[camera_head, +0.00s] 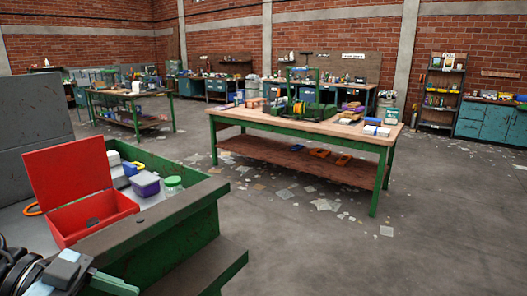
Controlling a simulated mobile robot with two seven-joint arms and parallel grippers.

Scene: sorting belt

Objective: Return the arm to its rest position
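Part of my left arm shows at the bottom left corner, with its gripper (95,281) cut off by the lower edge of the picture. It is in front of the near green bench, close to an open red box. I cannot tell whether its fingers are open or shut, and I see nothing held in it. My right arm and gripper are not in view.
The near bench (150,226) carries the open red box (92,214), a purple container (145,185) and a green-lidded jar (173,186). A wooden-topped table (300,126) stands further back. Paper scraps litter the floor; the floor at right is largely clear.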

